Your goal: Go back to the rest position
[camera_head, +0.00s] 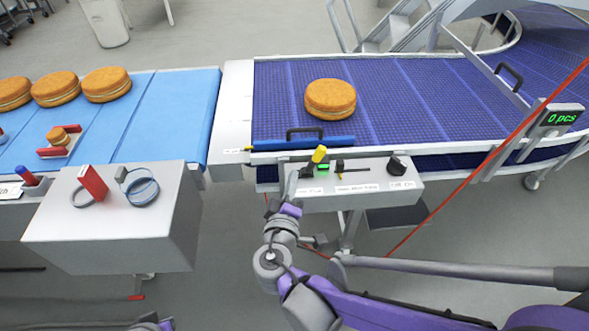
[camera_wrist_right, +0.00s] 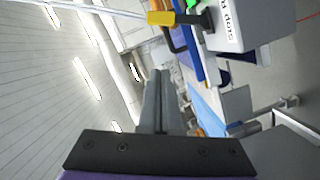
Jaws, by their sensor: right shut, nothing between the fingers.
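My right gripper (camera_head: 292,178) is just left of the grey control box (camera_head: 350,194) at the front of the purple conveyor. In the right wrist view its two grey fingers (camera_wrist_right: 157,75) lie together, with nothing between them. The box bears a yellow-topped lever (camera_head: 319,154), a green button (camera_head: 323,171) and black knobs (camera_head: 397,166). I cannot tell whether the gripper touches the box. Part of my left arm shows at the bottom edge of the head view, but its gripper is not visible.
A filled round (camera_head: 330,97) lies on the purple mesh conveyor (camera_head: 420,95). Several more rounds (camera_head: 106,84) lie on the blue belt (camera_head: 185,100) at left. A grey box (camera_head: 115,225) stands at front left. A red cord (camera_head: 445,200) crosses the right side. A counter (camera_head: 562,117) reads "0 pcs".

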